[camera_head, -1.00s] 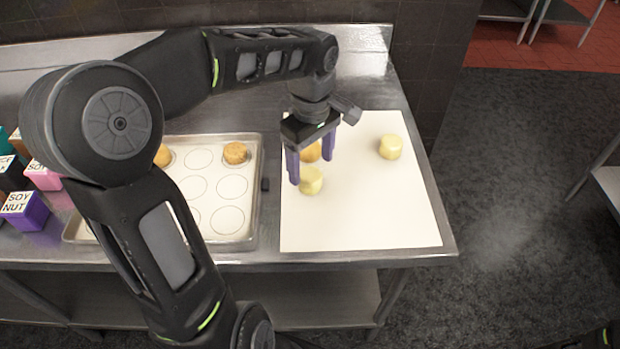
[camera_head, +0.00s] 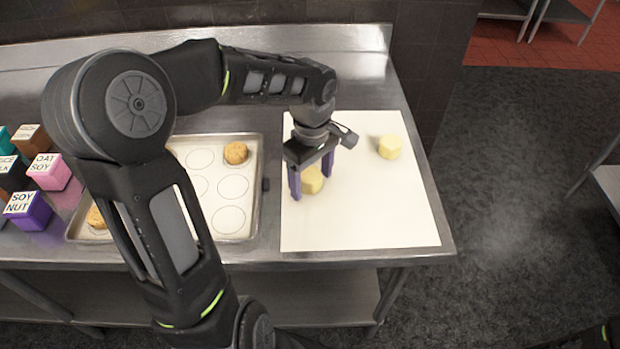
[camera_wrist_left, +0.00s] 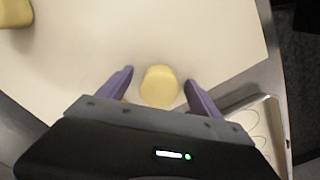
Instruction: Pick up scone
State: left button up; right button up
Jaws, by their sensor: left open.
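A pale yellow scone (camera_head: 313,180) sits on the white sheet (camera_head: 375,215) on the steel table. My left gripper (camera_head: 312,187) is open, pointing down, with its purple fingers on either side of this scone. In the left wrist view the scone (camera_wrist_left: 159,87) shows in the gap between the two fingertips (camera_wrist_left: 159,80). Whether the fingers touch it I cannot tell. A second pale scone (camera_head: 389,147) stands farther right on the sheet and also shows in the wrist view's upper left corner (camera_wrist_left: 15,12). My right gripper is not in view.
A baking tray (camera_head: 256,190) with printed circles lies left of the sheet, holding browned scones (camera_head: 235,153) (camera_head: 96,217). Several cartons, including a purple one (camera_head: 27,211), stand at the far left.

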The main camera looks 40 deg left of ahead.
pick_arm(q)
jog(key=shift+c, duration=0.5)
jog(key=c, duration=1.3)
